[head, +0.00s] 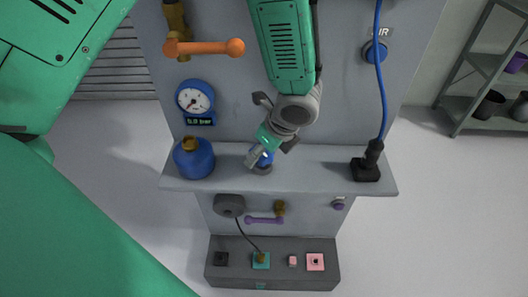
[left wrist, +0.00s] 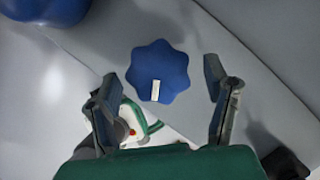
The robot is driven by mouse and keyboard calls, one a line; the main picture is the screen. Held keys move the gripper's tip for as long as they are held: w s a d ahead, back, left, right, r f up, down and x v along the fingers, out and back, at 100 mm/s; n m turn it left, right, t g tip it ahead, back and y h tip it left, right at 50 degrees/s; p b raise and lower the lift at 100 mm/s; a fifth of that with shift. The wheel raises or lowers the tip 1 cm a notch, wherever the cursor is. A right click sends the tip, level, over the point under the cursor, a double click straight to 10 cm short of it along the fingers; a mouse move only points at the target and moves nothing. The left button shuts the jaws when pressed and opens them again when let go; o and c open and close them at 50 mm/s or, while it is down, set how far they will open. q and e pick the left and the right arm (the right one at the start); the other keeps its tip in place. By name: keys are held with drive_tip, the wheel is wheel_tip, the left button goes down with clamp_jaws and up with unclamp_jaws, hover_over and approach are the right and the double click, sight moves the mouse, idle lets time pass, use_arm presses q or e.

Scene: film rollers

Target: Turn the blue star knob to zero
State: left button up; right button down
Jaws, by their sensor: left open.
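The blue star knob (left wrist: 158,72) is seen face-on in the left wrist view, with a white mark running from near its centre to its lower edge. No scale or zero mark can be made out. My right gripper is not in view.
A blue bottle (head: 195,160) stands on the shelf left of the knob. A black plug (head: 366,169) with a blue cable stands at the right. A pressure gauge (head: 195,98) and an orange valve handle (head: 205,47) are on the panel. A grey console (head: 270,279) lies below.

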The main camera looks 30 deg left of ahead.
use_arm(q)
drive_tip(key=shift+a+f, duration=0.4)
drive_tip(key=shift+a, duration=0.15)
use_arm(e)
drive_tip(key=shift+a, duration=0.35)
use_arm(q)
drive_tip(key=c, duration=1.2)
drive_tip(key=shift+o, duration=0.2)
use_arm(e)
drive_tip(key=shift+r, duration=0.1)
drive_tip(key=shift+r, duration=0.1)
